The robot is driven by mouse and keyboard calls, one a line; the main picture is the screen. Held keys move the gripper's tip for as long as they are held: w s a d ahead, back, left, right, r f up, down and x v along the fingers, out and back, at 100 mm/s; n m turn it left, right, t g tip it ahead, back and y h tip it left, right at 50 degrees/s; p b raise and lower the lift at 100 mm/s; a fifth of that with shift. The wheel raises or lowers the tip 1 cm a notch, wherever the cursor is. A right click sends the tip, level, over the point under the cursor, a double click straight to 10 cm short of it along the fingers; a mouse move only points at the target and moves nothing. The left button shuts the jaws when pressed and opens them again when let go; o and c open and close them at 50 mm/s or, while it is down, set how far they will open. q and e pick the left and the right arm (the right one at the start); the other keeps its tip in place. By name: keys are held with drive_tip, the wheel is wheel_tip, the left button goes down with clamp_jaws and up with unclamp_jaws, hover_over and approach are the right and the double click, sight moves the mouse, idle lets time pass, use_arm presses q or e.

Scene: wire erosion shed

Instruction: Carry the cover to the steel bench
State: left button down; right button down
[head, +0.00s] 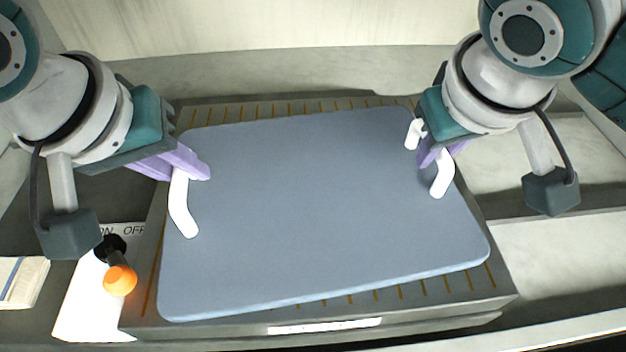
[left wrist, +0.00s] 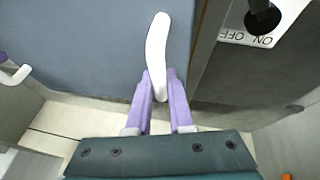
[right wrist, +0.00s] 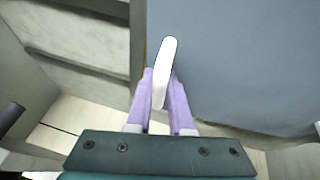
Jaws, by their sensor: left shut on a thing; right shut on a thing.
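The cover (head: 320,210) is a large blue-grey panel with rounded corners and white handles at its left and right sides. It lies tilted slightly in the picture above a grey surface with orange marks (head: 450,290); I cannot tell whether it touches it. My left gripper (head: 190,165) is shut on the left white handle (head: 182,208), seen also in the left wrist view (left wrist: 157,45). My right gripper (head: 434,155) is shut on the right white handle (head: 441,178), seen also in the right wrist view (right wrist: 167,60). I cannot tell which surface is the steel bench.
A white plate marked ON and OFF (head: 90,300) carries a lever with an orange knob (head: 120,280) close to the cover's left edge. A book or pad (head: 20,282) lies at the far left. A pale ledge (head: 555,260) runs along the right.

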use_arm(q)
drive_tip(key=shift+r, duration=0.1)
use_arm(e)
drive_tip(key=shift+r, duration=0.1)
